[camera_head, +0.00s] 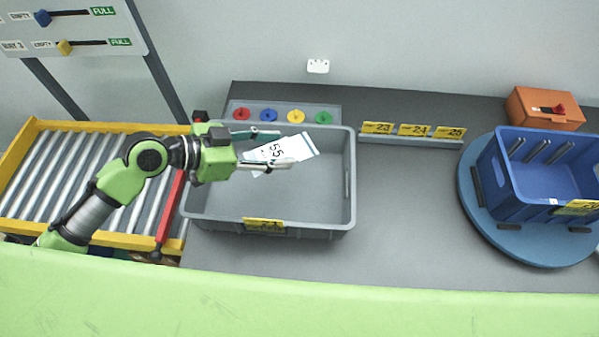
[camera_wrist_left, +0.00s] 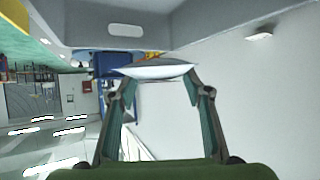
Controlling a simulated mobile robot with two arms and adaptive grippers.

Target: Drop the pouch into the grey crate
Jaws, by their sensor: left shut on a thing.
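The pouch (camera_head: 300,146) is white with a dark number 55 and a blue edge. My left gripper (camera_head: 277,149) is shut on the pouch and holds it over the grey crate (camera_head: 230,226). The left wrist view shows the pouch (camera_wrist_left: 155,70) edge-on between the tips of my left gripper (camera_wrist_left: 160,78). The grey crate stands on the dark table below and looks empty where its floor shows; the arm and pouch hide part of it. My right gripper is in neither view.
A blue crate (camera_head: 516,208) stands on a round blue turntable (camera_head: 505,237) at the right. An orange box (camera_head: 521,115) is behind it. Coloured knobs on a panel (camera_head: 318,107) lie behind the grey crate. A roller conveyor (camera_head: 60,170) is at the left. The table's middle is clear.

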